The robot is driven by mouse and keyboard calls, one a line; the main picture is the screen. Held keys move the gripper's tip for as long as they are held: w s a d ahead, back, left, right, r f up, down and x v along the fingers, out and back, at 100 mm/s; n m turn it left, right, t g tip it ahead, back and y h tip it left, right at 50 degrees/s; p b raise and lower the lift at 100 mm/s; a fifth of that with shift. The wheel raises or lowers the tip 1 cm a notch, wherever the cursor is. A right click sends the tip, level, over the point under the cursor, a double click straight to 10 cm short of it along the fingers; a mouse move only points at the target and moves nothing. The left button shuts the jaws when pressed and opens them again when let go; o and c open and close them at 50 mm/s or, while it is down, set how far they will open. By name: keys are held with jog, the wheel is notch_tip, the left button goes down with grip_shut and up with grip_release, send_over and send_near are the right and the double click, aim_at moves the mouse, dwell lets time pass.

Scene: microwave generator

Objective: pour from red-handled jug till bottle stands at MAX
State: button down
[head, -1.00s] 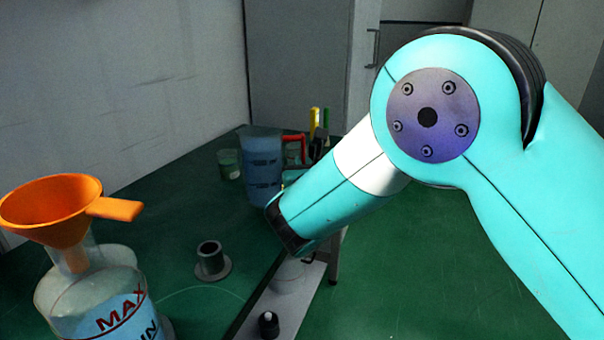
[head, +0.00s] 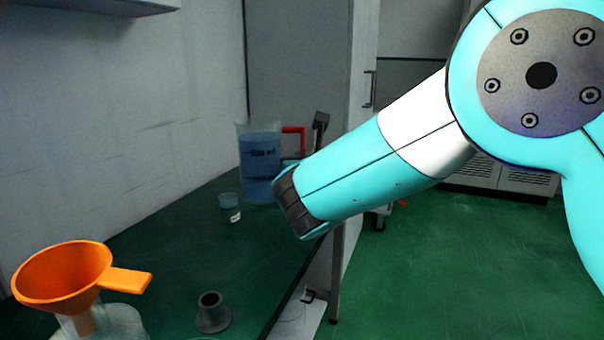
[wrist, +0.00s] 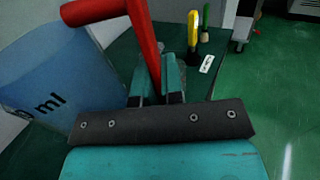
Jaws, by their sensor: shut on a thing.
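The clear jug (head: 260,165) with blue liquid and a red handle (head: 293,131) hangs upright above the green bench in the head view. In the wrist view the jug (wrist: 55,80) fills the left side. My gripper (wrist: 171,80) is shut on the red handle (wrist: 143,40); in the head view its fingers are mostly hidden behind my arm. The bottle (head: 118,322) stands at the lower left, with an orange funnel (head: 65,278) in its neck. Only the bottle's top shows; its MAX mark and liquid level are out of frame.
A grey flanged piece (head: 212,312) stands right of the bottle. Yellow-handled (wrist: 193,28) and green-handled (wrist: 205,20) tools stand beyond my gripper. A wall runs along the left.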

aim_at(304, 140)
jog(key=shift+r+p, duration=0.45)
jog(key=shift+r, duration=1.9)
